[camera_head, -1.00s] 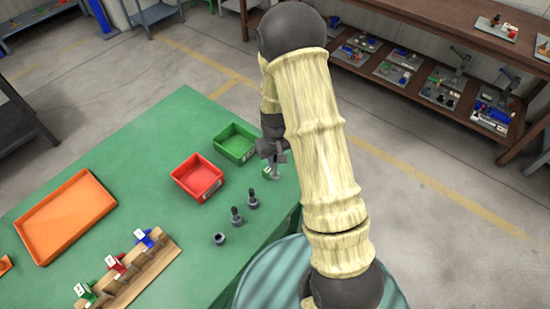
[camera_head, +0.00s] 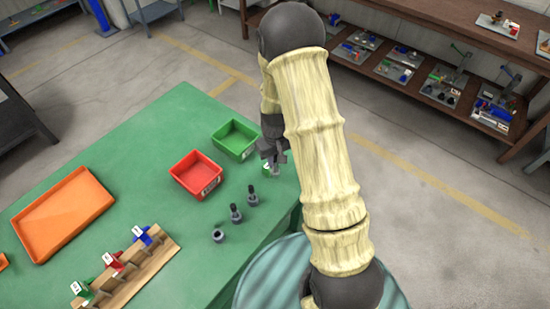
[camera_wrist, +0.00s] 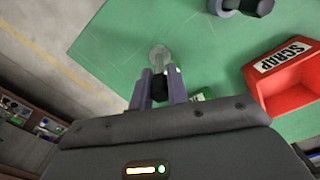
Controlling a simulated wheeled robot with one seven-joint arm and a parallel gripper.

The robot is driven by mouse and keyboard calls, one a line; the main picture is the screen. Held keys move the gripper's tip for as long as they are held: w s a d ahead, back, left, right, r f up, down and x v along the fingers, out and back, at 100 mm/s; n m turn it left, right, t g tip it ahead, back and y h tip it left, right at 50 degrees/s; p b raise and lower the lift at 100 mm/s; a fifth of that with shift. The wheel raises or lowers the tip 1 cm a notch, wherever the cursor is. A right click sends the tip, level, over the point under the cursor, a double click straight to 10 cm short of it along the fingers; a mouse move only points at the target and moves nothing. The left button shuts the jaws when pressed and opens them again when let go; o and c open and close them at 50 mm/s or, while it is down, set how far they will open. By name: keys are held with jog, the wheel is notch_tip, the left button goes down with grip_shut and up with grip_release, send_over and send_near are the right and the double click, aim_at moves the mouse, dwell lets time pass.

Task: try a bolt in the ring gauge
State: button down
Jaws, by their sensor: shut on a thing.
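My gripper (camera_head: 272,162) is low over the right part of the green table, beside the green bin. In the wrist view its fingers (camera_wrist: 159,86) are shut on a bolt (camera_wrist: 160,90) with a dark head. A grey shank runs from the head toward a pale grey round piece (camera_wrist: 160,52) at the table, perhaps the ring gauge. I cannot tell whether the shank is inside it. A small green-and-white block (camera_wrist: 203,95) is close by the fingers. Two dark bolts stand in grey collars (camera_head: 252,197) (camera_head: 236,214). An open grey collar (camera_head: 218,236) is empty.
A red bin (camera_head: 196,175), marked SCRAP in the wrist view (camera_wrist: 285,75), and a green bin (camera_head: 235,139) stand left of my gripper. An orange tray (camera_head: 64,214) and a wooden rack (camera_head: 135,273) with coloured tags lie farther left. The table middle is clear.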

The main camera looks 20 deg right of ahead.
jog(key=shift+f+b, duration=0.65)
jog(key=shift+f, duration=0.4)
jog(key=shift+r, duration=0.15)
dwell(0.5)
jog(key=shift+r+p, duration=2.5)
jog(key=shift+r, duration=0.65)
